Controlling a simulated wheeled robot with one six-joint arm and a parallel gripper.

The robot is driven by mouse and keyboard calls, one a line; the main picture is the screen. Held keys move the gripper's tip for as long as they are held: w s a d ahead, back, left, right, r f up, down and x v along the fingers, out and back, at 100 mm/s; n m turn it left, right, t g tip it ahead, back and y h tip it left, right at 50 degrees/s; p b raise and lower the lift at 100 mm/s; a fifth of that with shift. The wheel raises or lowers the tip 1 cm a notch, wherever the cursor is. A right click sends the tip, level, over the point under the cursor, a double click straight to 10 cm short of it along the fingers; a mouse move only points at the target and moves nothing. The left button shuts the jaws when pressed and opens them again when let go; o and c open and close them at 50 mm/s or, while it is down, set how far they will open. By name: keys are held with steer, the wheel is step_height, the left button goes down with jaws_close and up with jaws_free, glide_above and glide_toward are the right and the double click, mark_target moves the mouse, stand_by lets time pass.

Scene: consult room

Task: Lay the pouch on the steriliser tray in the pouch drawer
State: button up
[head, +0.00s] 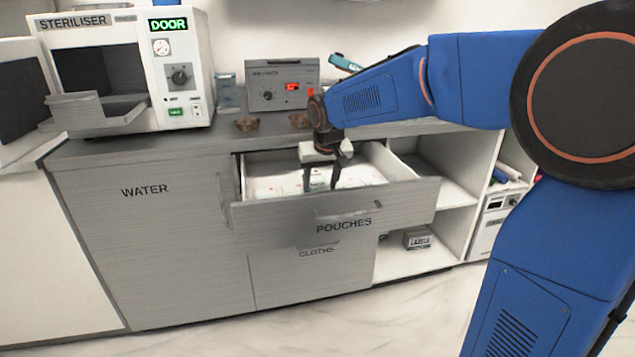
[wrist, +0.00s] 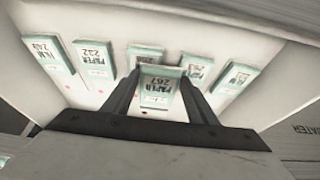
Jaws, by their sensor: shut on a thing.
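The pouch drawer (head: 272,226), labelled POUCHES, is pulled open. My gripper (head: 322,184) points down into it. In the wrist view my gripper (wrist: 160,80) is shut on a white pouch with a green edge, marked PAPER 267 (wrist: 158,92). The pouch is between the fingers, over or in the drawer; its exact height is unclear. Several similar pouches, such as PAPER 232 (wrist: 93,57), lie in a row on the drawer floor. The steriliser (head: 125,70) stands at the left of the counter with its chamber open. No pouch is discernible in its dark opening.
A LABELS box (head: 418,239) sits on the low shelf at right. The WATER cupboard (head: 150,235) and CLOTHS front (head: 312,275) are shut.

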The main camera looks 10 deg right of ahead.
mark_target(317, 183)
steer(key=w, duration=0.3)
steer(key=shift+w+f, duration=0.2)
steer(key=shift+f, duration=0.4)
steer(key=shift+f, duration=0.6)
steer(key=o, duration=1)
steer(key=shift+r, duration=0.25)
steer(key=v, duration=1.2)
steer(key=shift+s+r, duration=0.1)
steer(key=shift+r, duration=0.25)
